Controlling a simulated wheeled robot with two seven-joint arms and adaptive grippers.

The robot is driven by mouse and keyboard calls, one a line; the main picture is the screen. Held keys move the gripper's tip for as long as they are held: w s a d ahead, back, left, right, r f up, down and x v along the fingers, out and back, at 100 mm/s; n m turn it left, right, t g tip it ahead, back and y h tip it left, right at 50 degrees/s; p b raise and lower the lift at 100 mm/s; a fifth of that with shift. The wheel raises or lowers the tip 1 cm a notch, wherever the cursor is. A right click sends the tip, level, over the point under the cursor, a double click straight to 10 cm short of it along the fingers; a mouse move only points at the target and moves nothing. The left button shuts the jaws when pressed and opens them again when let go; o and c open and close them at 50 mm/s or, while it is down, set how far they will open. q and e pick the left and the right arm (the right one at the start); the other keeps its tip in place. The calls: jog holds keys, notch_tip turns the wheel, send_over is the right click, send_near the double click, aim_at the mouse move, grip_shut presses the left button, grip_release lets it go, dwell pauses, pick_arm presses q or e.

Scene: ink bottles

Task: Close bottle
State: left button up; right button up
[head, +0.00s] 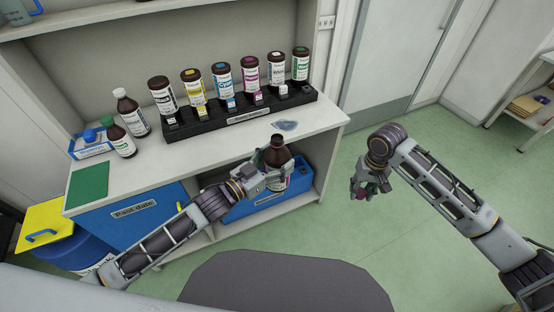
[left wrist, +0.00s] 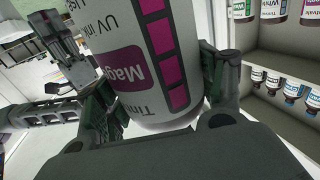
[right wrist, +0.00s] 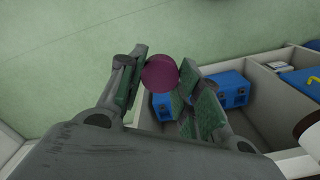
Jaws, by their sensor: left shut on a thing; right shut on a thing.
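A dark brown ink bottle (head: 276,152) with a white and magenta label is held by my left gripper (head: 268,178) in front of the bench edge, roughly upright. In the left wrist view its label (left wrist: 150,65) fills the space between the fingers. My right gripper (head: 366,186) is to the right of the bottle, over the floor, shut on a small magenta cap (head: 360,193). The cap (right wrist: 160,73) shows between the fingertips in the right wrist view. Bottle and cap are apart. The bottle's mouth is too small to make out.
A black rack (head: 240,118) with several ink bottles stands on the bench. Two more bottles (head: 131,112) stand left of it near a blue and white box (head: 92,143). Blue bins (head: 240,208) sit below.

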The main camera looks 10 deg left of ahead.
jog(key=w+a+r+n, duration=0.1)
jog(key=w+a+r, duration=0.2)
jog(key=r, duration=0.4)
jog(key=w+a+r, duration=0.3)
jog(key=w+r, duration=0.1)
jog(key=r, duration=0.3)
jog(key=w+a+r+n, duration=0.1)
jog(key=w+a+r, duration=0.25)
jog(key=r, duration=0.35)
jog(key=a+r+n, duration=0.2)
jog(key=a+r, duration=0.9)
jog(key=n, duration=0.5)
send_over(278, 137)
jog(key=f, duration=0.3)
jog(key=shift+w+a+f, duration=0.15)
jog(key=shift+a+f, duration=0.05)
jog(key=shift+f, duration=0.2)
jog(key=shift+s+d+n, duration=0.1)
jog(key=shift+s+n, duration=0.2)
jog(key=shift+n, duration=0.1)
jog(key=shift+w+f, duration=0.1)
jog(key=shift+f, duration=1.85)
